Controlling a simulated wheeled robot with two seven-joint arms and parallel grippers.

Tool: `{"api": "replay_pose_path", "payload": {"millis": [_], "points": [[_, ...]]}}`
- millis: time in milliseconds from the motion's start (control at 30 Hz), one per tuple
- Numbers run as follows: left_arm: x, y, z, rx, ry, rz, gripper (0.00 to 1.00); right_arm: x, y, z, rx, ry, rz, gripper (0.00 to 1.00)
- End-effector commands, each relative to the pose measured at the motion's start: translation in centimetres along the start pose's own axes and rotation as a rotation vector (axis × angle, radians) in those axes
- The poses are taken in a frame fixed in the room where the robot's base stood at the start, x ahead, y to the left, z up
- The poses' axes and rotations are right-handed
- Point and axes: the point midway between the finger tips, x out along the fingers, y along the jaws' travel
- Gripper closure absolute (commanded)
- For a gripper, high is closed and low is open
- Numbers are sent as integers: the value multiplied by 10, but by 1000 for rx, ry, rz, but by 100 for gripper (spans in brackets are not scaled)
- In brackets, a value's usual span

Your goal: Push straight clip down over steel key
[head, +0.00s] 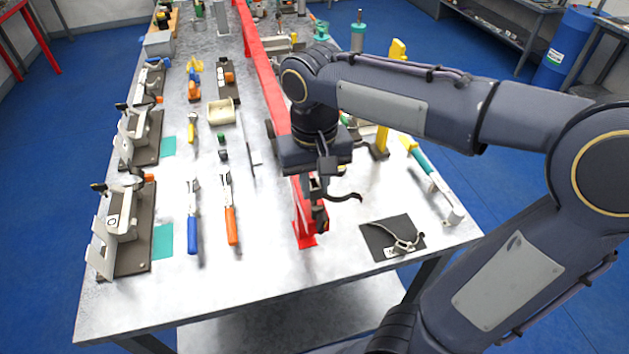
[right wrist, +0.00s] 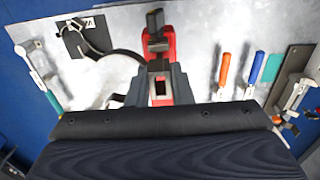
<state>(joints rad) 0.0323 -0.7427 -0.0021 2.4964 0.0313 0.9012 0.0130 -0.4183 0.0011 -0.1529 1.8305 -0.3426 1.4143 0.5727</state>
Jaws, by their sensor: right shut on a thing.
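My right gripper (head: 318,208) is low over the near end of the red rail (head: 304,236). It is shut on a small dark piece (right wrist: 156,32), which sticks out beyond the fingertips in the right wrist view. In that view the gripper (right wrist: 160,68) and the piece line up over the red rail end. I cannot tell whether this piece is the straight clip or whether it touches anything below. I cannot make out the steel key. My left gripper is not in view.
A dark mat (head: 375,240) with a curved grey part (head: 400,242) lies to the right. Blue-handled (head: 193,230) and orange-handled (head: 231,225) tools lie to the left, beyond them several fixtures on dark bases. The table's (head: 220,285) front left is clear.

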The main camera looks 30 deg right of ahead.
Motion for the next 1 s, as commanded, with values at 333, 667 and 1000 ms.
{"api": "replay_pose_path", "payload": {"millis": [333, 667, 1000], "points": [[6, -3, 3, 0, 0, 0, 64, 9, 0, 0, 0, 0, 0, 100], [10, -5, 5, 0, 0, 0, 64, 18, 0, 0, 0, -1, 1, 100], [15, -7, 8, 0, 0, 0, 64, 26, 0, 0, 0, 0, 0, 100]]}}
